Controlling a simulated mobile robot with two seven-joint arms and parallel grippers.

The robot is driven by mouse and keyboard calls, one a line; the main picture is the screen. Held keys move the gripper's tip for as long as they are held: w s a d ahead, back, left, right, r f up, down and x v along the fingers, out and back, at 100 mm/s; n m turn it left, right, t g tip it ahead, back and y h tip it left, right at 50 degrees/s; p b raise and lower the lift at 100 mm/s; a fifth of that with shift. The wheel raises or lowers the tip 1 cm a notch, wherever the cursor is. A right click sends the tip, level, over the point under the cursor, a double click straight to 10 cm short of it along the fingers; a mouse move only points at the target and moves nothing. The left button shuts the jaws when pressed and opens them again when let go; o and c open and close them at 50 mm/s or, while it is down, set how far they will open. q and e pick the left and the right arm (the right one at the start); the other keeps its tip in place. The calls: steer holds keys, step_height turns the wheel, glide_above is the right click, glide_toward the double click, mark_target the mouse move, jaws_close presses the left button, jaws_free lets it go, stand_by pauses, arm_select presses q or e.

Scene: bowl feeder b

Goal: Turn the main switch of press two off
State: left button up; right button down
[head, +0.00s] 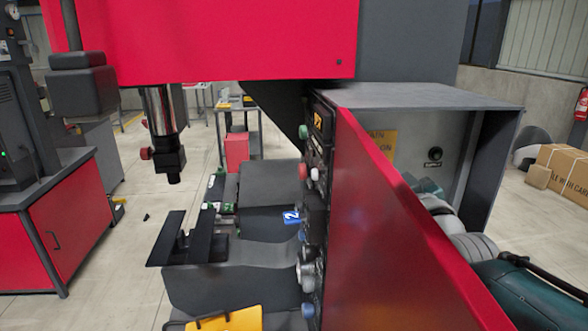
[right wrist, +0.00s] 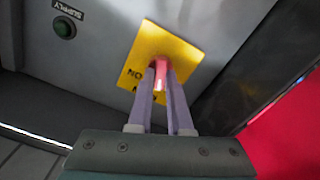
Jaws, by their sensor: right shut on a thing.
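The main switch is a red handle (right wrist: 160,78) on a yellow plate (right wrist: 182,50), on the grey back wall of an open cabinet. My right gripper (right wrist: 162,88) is shut on the handle, one finger on each side of it. Its fingers hide part of the plate's lettering. In the head view the yellow plate (head: 382,144) shows partly behind the red door (head: 390,230). The handle is hidden there, and my right arm reaches in past the door. Press two (head: 220,40) carries a blue "2" tag (head: 291,217). My left gripper is not in view.
The open door stands close along the left of my right arm. The cabinet's side wall (head: 495,160) bounds the right. A round dark green fitting marked SUPPLY (right wrist: 65,28) sits beside the plate. A cardboard box (head: 565,172) stands on the floor farther right.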

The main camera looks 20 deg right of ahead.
steer(key=n+b, duration=0.1)
steer(key=n, duration=0.3)
steer(key=shift+n, duration=0.4)
stand_by(0.4)
steer(key=c, duration=0.8)
jaws_free()
steer(key=shift+c, duration=0.2)
steer(key=v, duration=1)
steer(key=shift+b, duration=0.45)
